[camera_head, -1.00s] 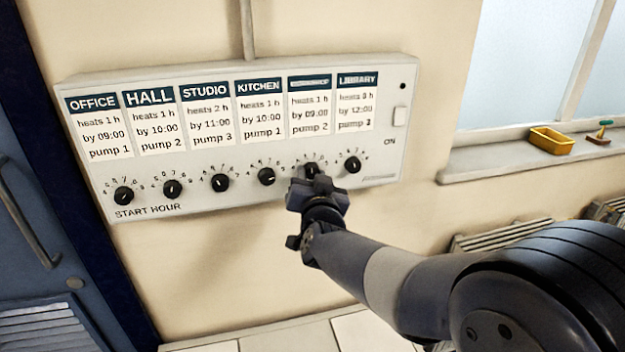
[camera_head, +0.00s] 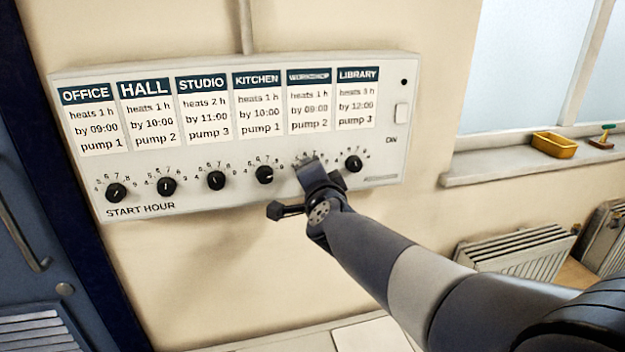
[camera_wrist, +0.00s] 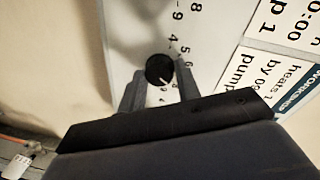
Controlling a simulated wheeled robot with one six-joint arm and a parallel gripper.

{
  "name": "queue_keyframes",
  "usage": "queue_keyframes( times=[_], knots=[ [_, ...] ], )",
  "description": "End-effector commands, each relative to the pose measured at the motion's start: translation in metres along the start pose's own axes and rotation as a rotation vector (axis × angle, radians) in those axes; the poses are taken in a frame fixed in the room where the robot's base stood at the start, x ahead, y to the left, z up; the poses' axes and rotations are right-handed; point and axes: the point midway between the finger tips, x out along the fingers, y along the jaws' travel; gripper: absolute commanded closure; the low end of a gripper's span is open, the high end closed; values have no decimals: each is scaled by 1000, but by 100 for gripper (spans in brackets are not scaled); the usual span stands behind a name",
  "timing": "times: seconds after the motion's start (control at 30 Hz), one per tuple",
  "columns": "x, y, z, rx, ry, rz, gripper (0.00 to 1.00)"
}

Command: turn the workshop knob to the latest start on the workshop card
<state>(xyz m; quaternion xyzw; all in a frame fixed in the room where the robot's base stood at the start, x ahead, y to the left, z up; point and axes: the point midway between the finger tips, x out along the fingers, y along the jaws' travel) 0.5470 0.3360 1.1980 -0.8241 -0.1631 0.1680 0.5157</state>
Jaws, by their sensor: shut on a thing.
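The workshop card (camera_head: 309,107) is on the white panel and reads heats 1 h, by 09:00, pump 2. Below it, my gripper (camera_head: 308,168) covers the workshop knob in the head view. In the wrist view the black knob (camera_wrist: 159,69) sits between the two fingers of my gripper (camera_wrist: 158,88), which is shut on it. A pale pointer mark shows on the knob, toward the lower right of that view. The digits 4, 5 and 6 show beside the knob; the digit at the pointer is hidden by the gripper.
The kitchen knob (camera_head: 264,174) is left of my gripper and the library knob (camera_head: 353,163) is close on its right. A radiator (camera_head: 515,250) and a windowsill with a yellow tray (camera_head: 554,145) are to the right.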

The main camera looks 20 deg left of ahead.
Motion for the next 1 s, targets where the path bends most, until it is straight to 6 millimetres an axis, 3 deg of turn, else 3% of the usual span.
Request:
queue_keyframes(
  times=[0.3,0.87,0.9,1.0],
  knots=[
    [0,1,0,128,-18,6,91],
    [0,1,-1,157,-22,7,91],
    [0,1,0,156,-22,7,67],
    [0,1,-1,156,-22,7,59]
  ],
)
